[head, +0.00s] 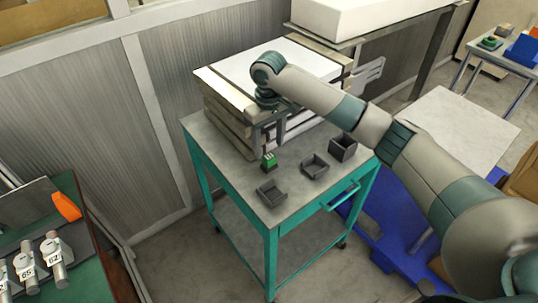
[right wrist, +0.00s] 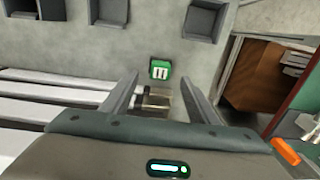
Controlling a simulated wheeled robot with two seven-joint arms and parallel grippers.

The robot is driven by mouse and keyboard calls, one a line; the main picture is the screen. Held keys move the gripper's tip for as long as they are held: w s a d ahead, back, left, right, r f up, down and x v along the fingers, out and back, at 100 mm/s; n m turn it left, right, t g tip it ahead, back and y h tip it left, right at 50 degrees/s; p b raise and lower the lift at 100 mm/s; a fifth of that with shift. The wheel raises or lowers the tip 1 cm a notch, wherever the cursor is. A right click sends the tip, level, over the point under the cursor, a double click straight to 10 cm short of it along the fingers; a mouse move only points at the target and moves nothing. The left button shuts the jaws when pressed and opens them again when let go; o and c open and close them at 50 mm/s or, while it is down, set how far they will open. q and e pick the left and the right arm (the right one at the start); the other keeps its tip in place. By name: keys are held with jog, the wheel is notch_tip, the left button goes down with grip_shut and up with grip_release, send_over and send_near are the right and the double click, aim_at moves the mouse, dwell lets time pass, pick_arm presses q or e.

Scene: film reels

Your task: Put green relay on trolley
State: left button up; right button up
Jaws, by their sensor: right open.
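The green relay (head: 268,161) is a small green block with pale marks on top. It appears to stand on the grey top of the teal-framed trolley (head: 230,153), in front of the stack of boards. It also shows in the right wrist view (right wrist: 160,69), just beyond the fingertips. My right gripper (head: 267,138) is open above and behind the relay, beside the stack. In the right wrist view, its two fingers (right wrist: 157,88) are spread apart, with the relay roughly in line with the gap. My left gripper is out of view.
Dark open trays (head: 271,193) (head: 314,166) and a deeper dark box (head: 343,147) stand near the relay. A stack of pale boards (head: 225,112) fills the trolley's back. A green bench (head: 91,272) with metal parts is at lower left.

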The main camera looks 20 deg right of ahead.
aim_at(269, 156)
notch_tip(269, 156, up, 6)
jog(key=b, duration=0.1)
jog(key=shift+r, duration=0.25)
dwell(0.4)
